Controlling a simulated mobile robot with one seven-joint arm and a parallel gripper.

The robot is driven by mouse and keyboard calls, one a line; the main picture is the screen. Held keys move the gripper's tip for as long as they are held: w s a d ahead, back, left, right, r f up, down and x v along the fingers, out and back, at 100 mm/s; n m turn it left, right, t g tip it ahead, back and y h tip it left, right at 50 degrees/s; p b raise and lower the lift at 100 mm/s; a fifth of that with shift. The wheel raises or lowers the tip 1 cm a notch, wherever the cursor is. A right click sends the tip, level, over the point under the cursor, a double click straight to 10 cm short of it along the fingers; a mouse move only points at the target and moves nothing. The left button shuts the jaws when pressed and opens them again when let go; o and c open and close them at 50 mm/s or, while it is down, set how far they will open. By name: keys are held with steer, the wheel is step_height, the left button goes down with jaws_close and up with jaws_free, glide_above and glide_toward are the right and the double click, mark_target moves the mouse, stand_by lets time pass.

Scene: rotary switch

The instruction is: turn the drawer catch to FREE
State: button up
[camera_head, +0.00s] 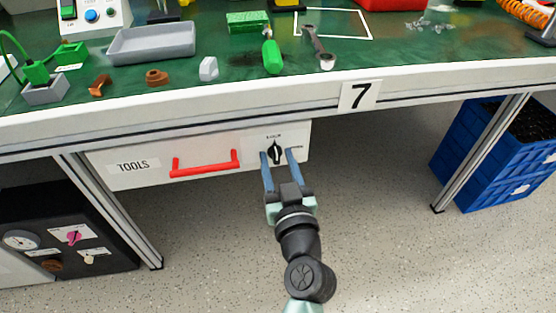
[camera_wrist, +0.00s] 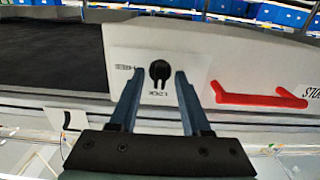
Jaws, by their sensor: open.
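The drawer catch (camera_head: 275,152) is a small black knob on a pale plate at the right end of the white drawer front (camera_head: 140,150). It also shows in the wrist view (camera_wrist: 160,70), where the picture is upside down. The knob stands vertical, in line with the LOCK label (camera_wrist: 158,93). The FREE label (camera_wrist: 122,69) is to one side, left in the wrist view. My gripper (camera_head: 277,155) is open, with one blue finger on each side of the knob. I see gaps between fingers and knob; whether the tips reach its depth is unclear.
A red drawer handle (camera_head: 205,163) and a TOOLS label (camera_head: 133,166) are left of the catch in the head view. The green bench top (camera_head: 200,80) above holds tools and a grey tray (camera_head: 152,43). A blue crate (camera_head: 500,155) stands on the floor at right.

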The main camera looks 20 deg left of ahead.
jaws_close()
steer(key=shift+m, duration=0.3)
steer(key=m, duration=0.3)
steer(key=m+p, duration=0.1)
steer(key=m, duration=0.4)
steer(key=shift+d, duration=0.1)
steer(key=m+p, duration=0.1)
steer(key=m, duration=0.4)
steer(key=shift+w+p, duration=0.1)
steer(key=shift+p, duration=0.25)
steer(key=shift+f+m+p, duration=0.1)
steer(key=shift+m+p, duration=0.5)
steer(key=shift+m, duration=1.5)
